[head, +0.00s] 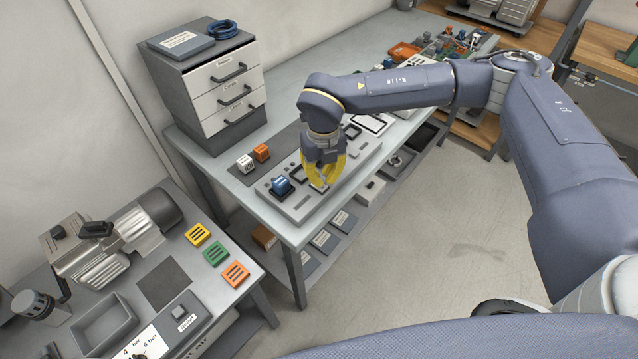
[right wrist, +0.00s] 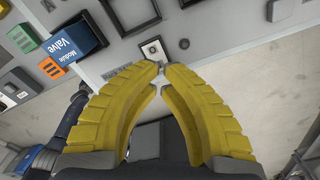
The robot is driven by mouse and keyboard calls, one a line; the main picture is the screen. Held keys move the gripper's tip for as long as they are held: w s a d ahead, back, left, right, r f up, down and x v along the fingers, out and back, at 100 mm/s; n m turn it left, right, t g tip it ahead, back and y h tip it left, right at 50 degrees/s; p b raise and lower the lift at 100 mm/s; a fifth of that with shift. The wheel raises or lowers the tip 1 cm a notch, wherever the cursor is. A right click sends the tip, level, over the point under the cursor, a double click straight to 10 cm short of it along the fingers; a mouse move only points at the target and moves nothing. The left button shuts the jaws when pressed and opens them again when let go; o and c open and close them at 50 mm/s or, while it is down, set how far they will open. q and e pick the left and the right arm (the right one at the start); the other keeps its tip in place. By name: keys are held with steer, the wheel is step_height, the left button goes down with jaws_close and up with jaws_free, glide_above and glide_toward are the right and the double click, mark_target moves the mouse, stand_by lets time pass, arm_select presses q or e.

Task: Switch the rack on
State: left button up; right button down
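The rack is a grey panel (head: 300,208) lying on the table, with a blue module (head: 281,186) seated near its left end. In the right wrist view this module (right wrist: 72,40) is labelled "Valve Module". A small pale plate with a dark centre, apparently the switch (right wrist: 153,48), sits near the rack's front edge. My right gripper (head: 318,186) points down over the rack. Its yellow fingertips (right wrist: 161,69) are drawn together just beside the pale plate, with nothing clearly held. Whether they touch the rack cannot be told. My left gripper is in neither view.
White and orange modules (head: 253,158) stand on the table behind the rack. A drawer cabinet (head: 215,85) stands at the back left. A lower bench (head: 190,262) with a compressor (head: 110,245) is at the left. The floor (head: 450,200) in front of the table is clear.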

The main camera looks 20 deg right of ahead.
mark_target(323, 187)
steer(key=shift+f, duration=1.8)
stand_by(1.0)
steer(key=shift+r, duration=3.5)
